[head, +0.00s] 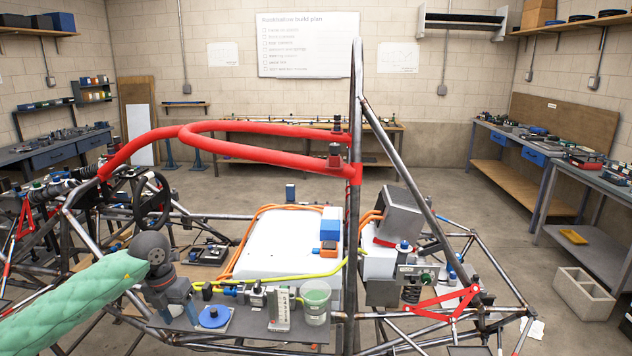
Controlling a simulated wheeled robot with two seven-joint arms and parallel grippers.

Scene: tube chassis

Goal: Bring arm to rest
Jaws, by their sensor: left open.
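My left arm (75,305), in a quilted green sleeve, comes in from the lower left. It ends in a dark rounded wrist joint and my left gripper (180,312), which points down over the near side of the tube chassis (353,200). The gripper is open and I see nothing held in it. It is just left of a blue round part (213,316) on a dark shelf plate; whether the fingers touch the plate is unclear. My right gripper is not in view.
Red padded tubes (250,130) arch over the chassis. A steering wheel (152,200) is behind my wrist.

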